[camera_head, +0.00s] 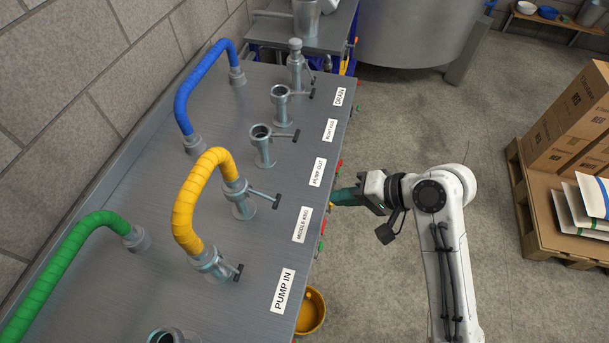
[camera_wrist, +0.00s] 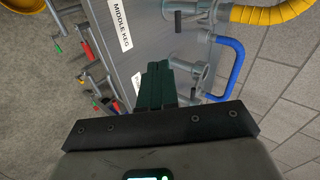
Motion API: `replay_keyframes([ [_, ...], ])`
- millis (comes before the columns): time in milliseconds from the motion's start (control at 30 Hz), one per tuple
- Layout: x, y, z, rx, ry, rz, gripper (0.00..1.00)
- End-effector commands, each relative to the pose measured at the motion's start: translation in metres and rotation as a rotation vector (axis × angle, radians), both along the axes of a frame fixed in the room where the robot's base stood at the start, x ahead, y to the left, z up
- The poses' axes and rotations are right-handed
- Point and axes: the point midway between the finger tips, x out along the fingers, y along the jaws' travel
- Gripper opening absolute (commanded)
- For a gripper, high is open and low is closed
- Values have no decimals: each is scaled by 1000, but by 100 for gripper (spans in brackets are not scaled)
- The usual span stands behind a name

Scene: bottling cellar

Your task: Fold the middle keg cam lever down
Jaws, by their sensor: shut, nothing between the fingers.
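The middle keg cam lever (camera_head: 264,195) is a thin grey arm with a dark tip. It sticks out towards the table's front edge from a metal coupling (camera_head: 240,204), where one end of the yellow hose (camera_head: 190,195) is seated. The "MIDDLE KEG" label (camera_head: 302,225) lies in front of it and also shows in the wrist view (camera_wrist: 121,24). My gripper (camera_head: 338,197) has dark green fingers and is shut and empty. It is just beyond the table's front edge, to the right of the lever and apart from it. In the wrist view the closed fingers (camera_wrist: 156,84) show at the centre.
Other ports with levers line the metal table (camera_head: 110,200), including a pump-out port (camera_head: 263,145). Blue (camera_head: 190,90) and green (camera_head: 50,275) hoses arch over it. A yellow bucket (camera_head: 311,312) stands below the edge. Cardboard boxes (camera_head: 570,115) on a pallet are right; floor between is free.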

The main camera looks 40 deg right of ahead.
Motion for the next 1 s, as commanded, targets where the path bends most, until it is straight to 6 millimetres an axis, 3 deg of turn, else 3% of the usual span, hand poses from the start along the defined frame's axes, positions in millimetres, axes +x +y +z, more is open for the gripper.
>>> replay_keyframes([
  [100,-3,14,21,103,-6,16,0],
  [267,-1,22,24,148,-7,27,0],
  [1000,81,81,-44,143,-7,27,0],
])
